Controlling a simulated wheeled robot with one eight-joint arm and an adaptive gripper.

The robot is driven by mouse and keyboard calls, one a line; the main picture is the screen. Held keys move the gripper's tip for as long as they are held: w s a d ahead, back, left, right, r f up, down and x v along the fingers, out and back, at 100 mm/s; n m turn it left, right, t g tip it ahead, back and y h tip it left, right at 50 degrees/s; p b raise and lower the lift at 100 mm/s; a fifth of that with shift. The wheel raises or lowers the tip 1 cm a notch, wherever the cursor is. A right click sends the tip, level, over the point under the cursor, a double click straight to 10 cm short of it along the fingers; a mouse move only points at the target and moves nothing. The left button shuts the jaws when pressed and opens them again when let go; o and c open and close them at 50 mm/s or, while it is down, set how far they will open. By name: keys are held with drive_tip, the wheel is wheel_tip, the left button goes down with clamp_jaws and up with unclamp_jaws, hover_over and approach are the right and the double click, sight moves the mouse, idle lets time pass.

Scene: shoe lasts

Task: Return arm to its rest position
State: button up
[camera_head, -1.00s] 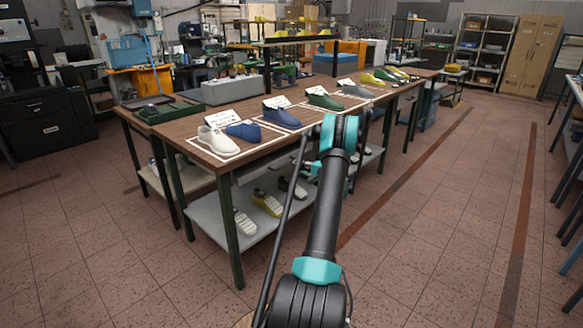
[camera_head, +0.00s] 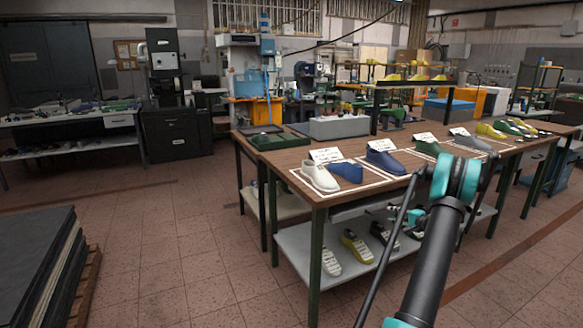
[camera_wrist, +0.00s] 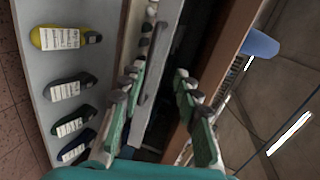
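My arm (camera_head: 440,235) reaches up from the lower right in the head view, in front of the work table (camera_head: 318,196). My gripper (camera_wrist: 158,75) shows in the wrist view with its two green fingers spread apart and nothing between them. In the head view the arm's bent upper joint stands before the table's front edge, and the gripper is not clearly seen. In the wrist view the gripper is close to the table, with the lower shelf (camera_wrist: 42,80) to its left.
A white shoe last (camera_head: 320,178) and blue ones (camera_head: 347,172) (camera_head: 384,161) stand on the table top. More lasts lie on the lower shelf, including a yellow one (camera_head: 357,247). A dark stack (camera_head: 35,265) on a pallet stands at lower left. Open tiled floor (camera_head: 190,235) lies between.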

drive_tip(key=s+a+r+n+g, duration=0.25)
drive_tip(key=s+a, duration=0.35)
drive_tip(key=a, duration=0.3)
drive_tip(key=s+a+r+n+g+h, duration=0.15)
drive_tip(key=s+a+r, duration=0.3)
drive_tip(key=a, duration=0.45)
drive_tip(key=s+a+r+n+g, duration=0.2)
drive_tip(key=s+a, duration=0.4)
drive_tip(key=a, duration=0.3)
drive_tip(key=s+a+f+n+g+h, duration=0.1)
drive_tip(key=s+a+n, duration=0.1)
drive_tip(key=s, duration=0.8)
drive_tip(key=s+a+f+n+g+h, duration=0.1)
drive_tip(key=s+a+f+n+h, duration=0.1)
drive_tip(key=s, duration=0.9)
drive_tip(key=s+a+f+n+g+h, duration=0.1)
drive_tip(key=s+a+n, duration=0.1)
drive_tip(key=s, duration=0.8)
drive_tip(key=shift+s+a+f+n+h, duration=0.3)
drive_tip(key=shift+s+a+f+h, duration=0.05)
drive_tip(key=shift+s+a, duration=0.1)
drive_tip(key=shift+w, duration=0.1)
